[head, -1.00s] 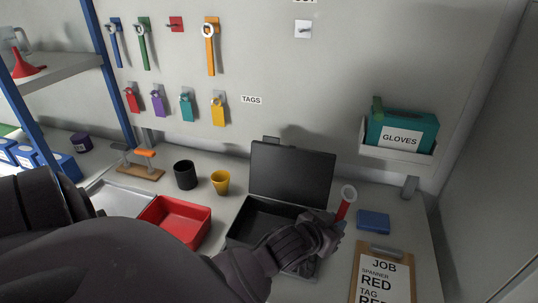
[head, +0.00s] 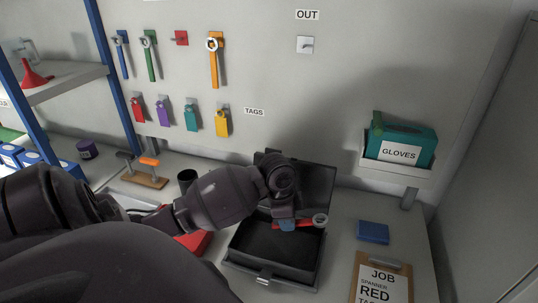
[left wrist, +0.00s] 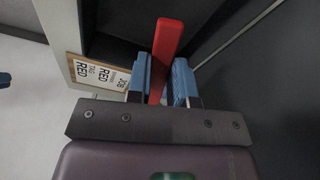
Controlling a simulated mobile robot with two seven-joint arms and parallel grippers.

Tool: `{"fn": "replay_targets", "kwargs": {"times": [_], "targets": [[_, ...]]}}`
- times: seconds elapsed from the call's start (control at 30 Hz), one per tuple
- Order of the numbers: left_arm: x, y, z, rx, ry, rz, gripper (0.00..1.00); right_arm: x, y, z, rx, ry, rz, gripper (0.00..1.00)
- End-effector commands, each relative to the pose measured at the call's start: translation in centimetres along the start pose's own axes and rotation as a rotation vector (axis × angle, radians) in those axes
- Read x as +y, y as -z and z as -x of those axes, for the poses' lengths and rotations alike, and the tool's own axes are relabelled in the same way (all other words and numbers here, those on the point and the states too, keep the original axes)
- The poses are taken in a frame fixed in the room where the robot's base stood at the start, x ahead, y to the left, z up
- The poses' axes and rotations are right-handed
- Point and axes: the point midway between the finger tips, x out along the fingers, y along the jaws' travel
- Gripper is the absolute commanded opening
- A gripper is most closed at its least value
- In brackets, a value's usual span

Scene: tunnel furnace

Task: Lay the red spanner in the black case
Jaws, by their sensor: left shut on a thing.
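The red spanner (head: 306,224) lies roughly level above the back part of the open black case (head: 265,275), its pale ring end to the right. My left gripper (head: 287,224) is shut on its handle. In the left wrist view the red handle (left wrist: 166,45) stands between the blue fingertips (left wrist: 160,82). The case lid (head: 321,184) is raised behind, partly hidden by my left arm. The visible floor of the case is bare. I cannot tell whether the spanner touches the case. My right gripper is not in view.
A red tray (head: 196,243) is left of the case, mostly hidden by my arm. A blue box (head: 373,232) and a job clipboard (head: 383,280) lie to the right. A gloves shelf (head: 396,168) juts from the wall. Blue, green and orange spanners hang behind.

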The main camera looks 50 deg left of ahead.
Motion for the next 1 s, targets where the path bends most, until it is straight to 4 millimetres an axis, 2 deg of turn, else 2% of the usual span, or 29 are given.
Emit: {"fn": "replay_targets", "kwargs": {"times": [0.03,0.13,0.37,0.57,1.0], "targets": [[-0.4,-1.0,1.2,-0.065,-0.005,-0.059,0.04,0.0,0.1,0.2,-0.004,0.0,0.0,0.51],[-0.7,-2.5,2.8,-0.152,-0.013,-0.154,0.04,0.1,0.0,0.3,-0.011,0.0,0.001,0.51],[-0.8,-4.0,4.7,-0.23,-0.017,-0.248,0.04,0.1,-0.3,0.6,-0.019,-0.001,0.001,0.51],[-0.8,-4.2,4.2,-0.234,-0.018,-0.254,0.04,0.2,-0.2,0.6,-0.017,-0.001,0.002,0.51],[-0.8,-4.7,1.4,-0.233,-0.018,-0.251,0.04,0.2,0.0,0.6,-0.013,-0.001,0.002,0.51]]}}
